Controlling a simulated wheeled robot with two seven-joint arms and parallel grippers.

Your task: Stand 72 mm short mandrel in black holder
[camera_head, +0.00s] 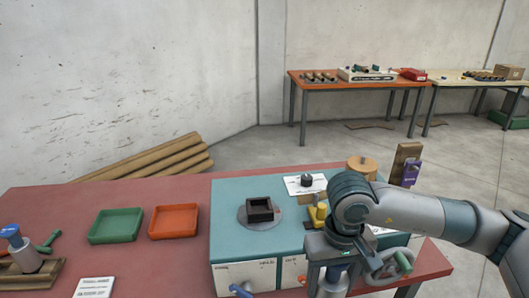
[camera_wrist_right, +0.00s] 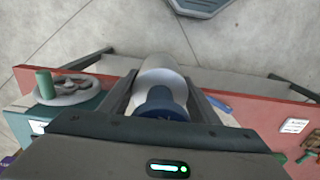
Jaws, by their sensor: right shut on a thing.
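The black holder (camera_head: 260,209) is a small open square block on a grey disc on top of the teal machine box, with nothing seen standing in it. My right gripper (camera_head: 333,270) is at the front of the teal box, right of the holder and nearer to me. It is shut on a pale grey cylinder with a blue end, the mandrel, which shows between the fingers in the right wrist view (camera_wrist_right: 162,78). In the head view the gripper hides most of the mandrel. Its size marking cannot be read. My left gripper is out of view.
Green (camera_head: 116,225) and orange (camera_head: 174,221) trays lie on the red table. A wooden stand (camera_head: 30,272) with a blue-topped grey cylinder is at far left. A yellow part (camera_head: 318,213) and a dark knob on a white card (camera_head: 306,181) are right of the holder.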

